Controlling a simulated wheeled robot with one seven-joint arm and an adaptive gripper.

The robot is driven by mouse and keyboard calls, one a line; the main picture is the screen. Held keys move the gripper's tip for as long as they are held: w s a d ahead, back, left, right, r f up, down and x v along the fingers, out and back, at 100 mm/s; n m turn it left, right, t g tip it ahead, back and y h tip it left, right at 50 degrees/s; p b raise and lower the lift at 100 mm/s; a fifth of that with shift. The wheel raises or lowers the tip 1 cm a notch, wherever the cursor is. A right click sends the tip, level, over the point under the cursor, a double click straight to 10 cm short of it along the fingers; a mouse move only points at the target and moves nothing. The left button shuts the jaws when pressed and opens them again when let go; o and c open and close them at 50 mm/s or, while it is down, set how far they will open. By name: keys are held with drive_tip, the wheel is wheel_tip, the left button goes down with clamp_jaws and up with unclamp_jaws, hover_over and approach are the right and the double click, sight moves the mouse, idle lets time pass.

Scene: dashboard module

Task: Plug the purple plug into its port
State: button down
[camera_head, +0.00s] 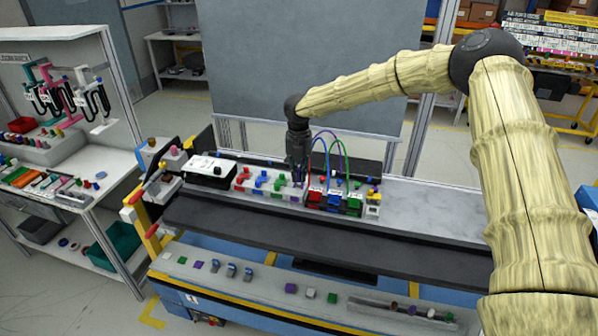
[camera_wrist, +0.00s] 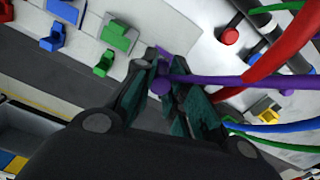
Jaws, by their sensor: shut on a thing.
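My gripper (camera_head: 299,178) points down over the right end of a white module (camera_head: 262,190) on the bench. It is shut on the purple plug (camera_wrist: 161,86), which shows between the dark fingertips (camera_wrist: 165,88) in the wrist view. A purple cable (camera_wrist: 215,80) runs right from the plug. A small purple patch (camera_wrist: 163,52) shows just beyond the fingertips; I cannot tell whether it is the port or part of the plug. The fingers hide the plug's tip, so its contact with the module is not visible.
Red, blue and green sockets sit on the module. Beside it on the right is a block with red, blue and green connectors (camera_head: 334,202), with red, blue and green cables arching above. A white-topped black box (camera_head: 210,169) stands left. The grey bench top (camera_head: 430,208) is clear at right.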

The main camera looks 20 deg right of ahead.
sight(299, 170)
drive_tip(key=shift+f+b, duration=0.4)
drive_tip(key=shift+f, duration=0.6)
idle(0.3)
drive_tip(key=c, duration=1.3)
unclamp_jaws()
drive_tip(key=shift+c, duration=0.2)
drive_tip(key=shift+r, duration=0.2)
wheel_tip(299, 170, up, 12)
drive_tip(key=shift+f, duration=0.15)
